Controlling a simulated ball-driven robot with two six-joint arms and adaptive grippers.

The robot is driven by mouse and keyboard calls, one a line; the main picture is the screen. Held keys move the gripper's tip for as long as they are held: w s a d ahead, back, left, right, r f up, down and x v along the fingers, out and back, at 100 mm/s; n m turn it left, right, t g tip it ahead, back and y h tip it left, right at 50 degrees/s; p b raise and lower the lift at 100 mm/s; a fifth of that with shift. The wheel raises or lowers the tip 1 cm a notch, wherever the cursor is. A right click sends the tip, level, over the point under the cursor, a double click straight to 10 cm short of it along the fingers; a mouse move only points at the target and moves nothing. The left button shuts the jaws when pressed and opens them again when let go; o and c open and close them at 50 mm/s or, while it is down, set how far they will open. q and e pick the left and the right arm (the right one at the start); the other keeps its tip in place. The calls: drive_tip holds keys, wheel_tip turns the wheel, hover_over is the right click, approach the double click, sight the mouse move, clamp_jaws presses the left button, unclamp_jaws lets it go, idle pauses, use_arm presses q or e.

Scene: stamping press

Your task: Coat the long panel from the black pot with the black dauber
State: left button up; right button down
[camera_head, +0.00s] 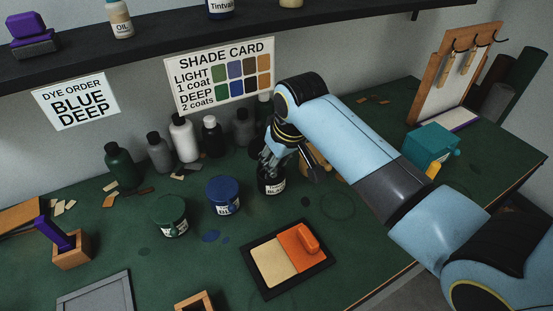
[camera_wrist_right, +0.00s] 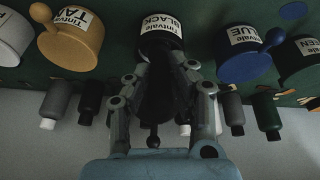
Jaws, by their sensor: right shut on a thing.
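The black pot (camera_head: 271,187) stands on the green bench, and its label reads BLACK in the wrist view (camera_wrist_right: 161,24). My right gripper (camera_head: 276,163) is right over this pot. In the right wrist view its fingers (camera_wrist_right: 160,76) are shut on a dark piece, the black dauber (camera_wrist_right: 156,100), whose outline is hard to make out. I cannot tell how deep it sits in the pot. A cream panel (camera_head: 267,262) lies in a black tray, with an orange handled piece (camera_head: 299,245) on its right. I cannot tell whether this is the long panel. My left gripper is out of view.
A blue pot (camera_head: 222,197) and a green pot (camera_head: 170,218) stand left of the black pot. A tan pot (camera_wrist_right: 75,42) is on its other side. Several bottles, including a white one (camera_head: 183,138), line the wall. A teal box (camera_head: 431,145) stands at right.

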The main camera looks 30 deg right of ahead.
drive_tip(key=shift+w, duration=0.15)
drive_tip(key=shift+w, duration=0.4)
drive_tip(key=shift+r, duration=4.45)
drive_tip(key=shift+s, duration=0.15)
